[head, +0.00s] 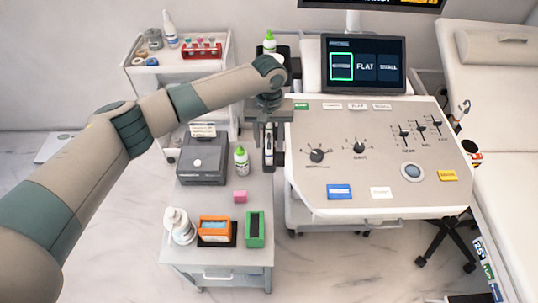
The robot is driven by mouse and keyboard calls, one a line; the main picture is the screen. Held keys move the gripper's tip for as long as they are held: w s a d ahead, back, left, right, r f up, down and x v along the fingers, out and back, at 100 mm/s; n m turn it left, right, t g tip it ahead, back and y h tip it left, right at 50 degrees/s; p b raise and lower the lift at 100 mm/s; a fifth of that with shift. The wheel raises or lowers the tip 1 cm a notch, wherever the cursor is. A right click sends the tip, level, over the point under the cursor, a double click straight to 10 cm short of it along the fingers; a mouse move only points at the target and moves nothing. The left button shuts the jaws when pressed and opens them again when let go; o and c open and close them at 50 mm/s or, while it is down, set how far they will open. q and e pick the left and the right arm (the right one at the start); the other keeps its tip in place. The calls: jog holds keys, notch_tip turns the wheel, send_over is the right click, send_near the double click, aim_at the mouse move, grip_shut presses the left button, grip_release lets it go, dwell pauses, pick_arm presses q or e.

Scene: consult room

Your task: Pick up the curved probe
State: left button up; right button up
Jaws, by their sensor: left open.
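My left arm comes in from the left and reaches to the left edge of the console. My left gripper (267,143) points down there, open. A slim upright thing with a pale body and dark parts (268,157) shows between or just behind its fingers. It may be a probe, but I cannot tell whether it is the curved one or whether the fingers touch it. The screen (364,64) has its left tile outlined in green; the middle tile reads FLAT. My right gripper is not in view.
The console (330,165) has knobs, sliders and small labels. An exam couch (500,110) stands at the right.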

aim_at(269, 149)
pick_arm(q)
notch_tip(269, 149, down, 3)
jog(key=shift+s+p, duration=0.15)
jog(key=shift+p, duration=0.65)
jog(key=shift+d+f, duration=0.1)
jog(key=shift+f, duration=0.6)
jog(key=shift+c, duration=0.6)
jog(key=c, duration=0.9)
